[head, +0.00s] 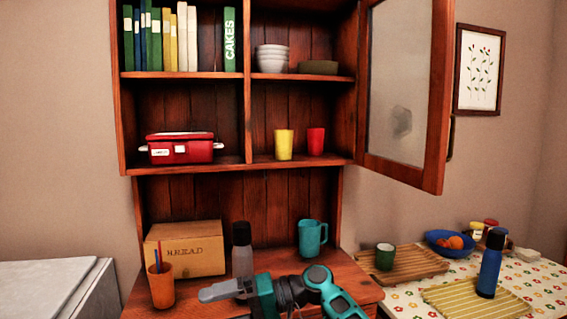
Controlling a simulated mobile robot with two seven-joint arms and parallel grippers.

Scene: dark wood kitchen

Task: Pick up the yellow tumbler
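The yellow tumbler (284,144) stands upright on the middle shelf of the wooden hutch, in the right-hand compartment. A red tumbler (316,141) stands just to its right, with a small gap between them. My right gripper (205,294) is low in the view, in front of the hutch counter. It points left, well below the yellow tumbler and apart from it. Its fingers show side-on as one grey shape, so I cannot tell whether they are open. My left gripper is not in view.
The hutch's glass door (405,85) stands open to the right of the shelf. A red pot (180,149) sits in the left compartment. Bowls (272,58) are above the tumblers.

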